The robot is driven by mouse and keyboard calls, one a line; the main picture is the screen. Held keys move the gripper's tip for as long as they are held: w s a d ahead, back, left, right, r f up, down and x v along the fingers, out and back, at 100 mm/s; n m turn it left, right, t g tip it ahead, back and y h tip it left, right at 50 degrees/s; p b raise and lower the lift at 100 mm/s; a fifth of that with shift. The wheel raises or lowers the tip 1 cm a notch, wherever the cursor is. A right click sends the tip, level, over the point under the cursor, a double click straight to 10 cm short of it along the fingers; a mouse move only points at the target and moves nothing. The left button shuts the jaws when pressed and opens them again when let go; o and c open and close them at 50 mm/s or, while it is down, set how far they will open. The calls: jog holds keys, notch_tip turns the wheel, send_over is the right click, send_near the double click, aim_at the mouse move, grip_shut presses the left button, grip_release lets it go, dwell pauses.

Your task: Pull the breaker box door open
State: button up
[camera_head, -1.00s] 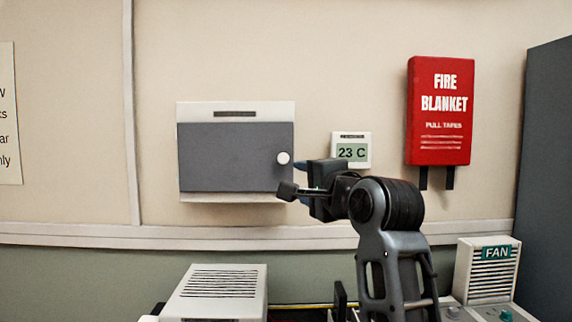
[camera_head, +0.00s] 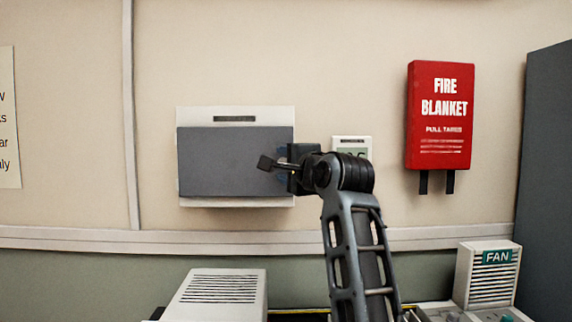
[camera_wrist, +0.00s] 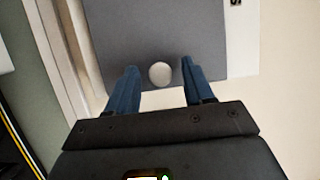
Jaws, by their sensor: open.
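The breaker box (camera_head: 236,114) is a white box on the wall with a dark grey door (camera_head: 225,160), which looks shut. In the wrist view the door (camera_wrist: 150,30) fills the upper middle, and its round white knob (camera_wrist: 160,72) lies between the two blue fingers. My gripper (camera_wrist: 160,78) is open, with one finger on each side of the knob and a gap to each. In the head view my gripper (camera_head: 280,164) is at the door's right edge and hides the knob.
A thermometer display (camera_head: 351,145) on the wall is partly hidden behind my arm. A red fire blanket case (camera_head: 440,115) hangs to the right. Below stand a white vented box (camera_head: 215,295) and a fan unit (camera_head: 487,272).

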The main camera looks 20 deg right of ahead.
grip_shut()
dwell(0.4)
jog(key=shift+f, duration=0.1)
